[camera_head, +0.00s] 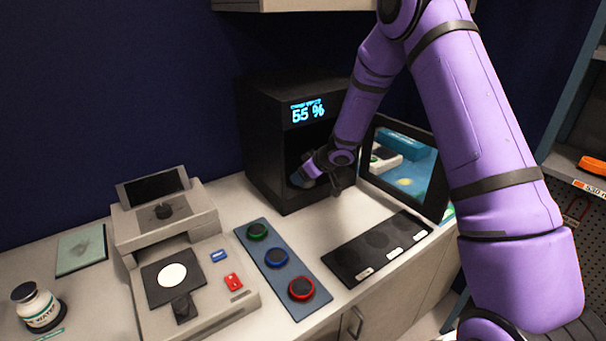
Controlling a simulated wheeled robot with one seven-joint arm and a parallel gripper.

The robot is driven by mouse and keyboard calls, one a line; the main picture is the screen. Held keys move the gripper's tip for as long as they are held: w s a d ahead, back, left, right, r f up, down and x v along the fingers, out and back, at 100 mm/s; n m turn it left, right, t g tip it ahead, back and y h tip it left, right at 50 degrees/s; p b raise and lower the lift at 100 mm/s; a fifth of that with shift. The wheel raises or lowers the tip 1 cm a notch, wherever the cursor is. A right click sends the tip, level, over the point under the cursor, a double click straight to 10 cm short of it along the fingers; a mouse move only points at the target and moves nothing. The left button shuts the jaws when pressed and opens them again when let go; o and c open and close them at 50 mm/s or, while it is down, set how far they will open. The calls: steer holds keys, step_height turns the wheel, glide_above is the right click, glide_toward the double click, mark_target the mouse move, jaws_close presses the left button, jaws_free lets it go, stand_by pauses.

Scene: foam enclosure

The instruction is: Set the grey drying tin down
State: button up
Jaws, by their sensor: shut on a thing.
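My gripper (312,174) reaches into the open front of a black box-shaped chamber (264,150) whose display reads 55 %. A small blue-grey patch at the fingers, just inside the opening, looks like the grey drying tin (301,181). My gripper is shut on it. The tin is mostly hidden by my fingers and wrist and by the dark interior. I cannot tell whether its base touches the chamber floor.
The chamber's door (437,190) stands open on the right, close to my forearm. A black mat (377,249) with labelled round spots lies in front. A blue strip (276,262) holds green, blue and red round pieces. A beige instrument (160,215) and a white jar (37,300) stand left.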

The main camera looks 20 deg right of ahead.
steer(key=o, duration=0.9)
steer(key=shift+o, duration=0.2)
steer(key=shift+r, duration=0.1)
steer(key=v, duration=1.2)
